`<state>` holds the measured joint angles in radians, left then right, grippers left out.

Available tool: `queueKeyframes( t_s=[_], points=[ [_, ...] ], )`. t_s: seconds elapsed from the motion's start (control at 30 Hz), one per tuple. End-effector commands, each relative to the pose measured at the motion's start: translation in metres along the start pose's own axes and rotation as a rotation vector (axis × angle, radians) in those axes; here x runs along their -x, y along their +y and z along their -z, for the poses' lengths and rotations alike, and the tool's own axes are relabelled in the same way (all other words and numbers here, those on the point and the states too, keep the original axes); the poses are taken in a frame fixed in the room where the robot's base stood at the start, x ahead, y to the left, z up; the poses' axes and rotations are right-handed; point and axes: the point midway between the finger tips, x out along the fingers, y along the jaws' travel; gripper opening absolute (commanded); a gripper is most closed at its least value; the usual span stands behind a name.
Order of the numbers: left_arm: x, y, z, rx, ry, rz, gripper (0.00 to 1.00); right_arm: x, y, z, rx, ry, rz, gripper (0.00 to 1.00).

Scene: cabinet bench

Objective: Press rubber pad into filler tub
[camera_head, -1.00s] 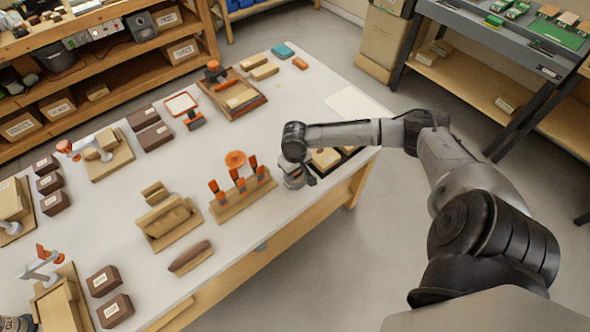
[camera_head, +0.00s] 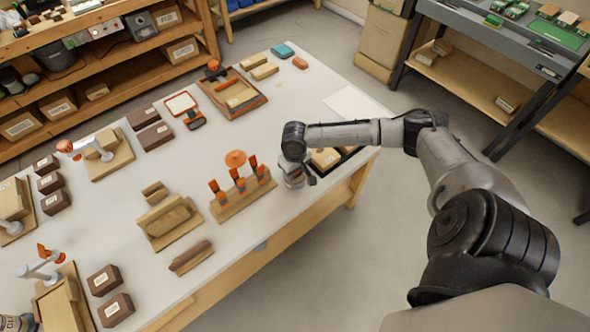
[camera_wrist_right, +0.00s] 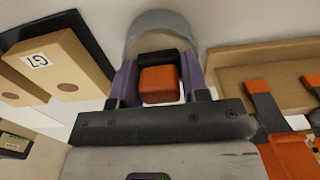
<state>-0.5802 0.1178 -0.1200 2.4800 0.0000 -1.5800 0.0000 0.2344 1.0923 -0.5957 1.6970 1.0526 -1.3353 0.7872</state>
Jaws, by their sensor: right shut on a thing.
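My right gripper (camera_wrist_right: 152,88) is shut on a small block, orange with a black upper part, between two purple fingers; I take it for the rubber pad (camera_wrist_right: 158,84). In the wrist view a grey round vessel, likely the filler tub (camera_wrist_right: 160,22), lies directly beyond the pad. The pad overlaps its near part, so I cannot tell how deep it sits or whether it touches. In the head view my right gripper (camera_head: 294,172) is low at the bench's front right, where it hides the pad and most of the tub. My left gripper is not in view.
A wooden rack with orange-handled tools (camera_head: 242,190) stands left of my right gripper. A dark tray with tan blocks (camera_head: 326,158) lies close on its right. A white sheet (camera_head: 355,103) lies behind on the bench (camera_head: 300,110). Bare bench top lies behind the gripper.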

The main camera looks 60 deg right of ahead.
Motion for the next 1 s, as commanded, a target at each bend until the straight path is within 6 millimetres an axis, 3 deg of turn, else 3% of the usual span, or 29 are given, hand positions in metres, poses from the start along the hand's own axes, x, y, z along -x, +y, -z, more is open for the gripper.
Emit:
queueKeyframes(
  t_s=[1.0],
  points=[
    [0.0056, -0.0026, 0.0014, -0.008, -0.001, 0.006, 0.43, -0.0016, 0.0002, -0.0004, 0.0, -0.001, -0.001, 0.23]
  ],
)
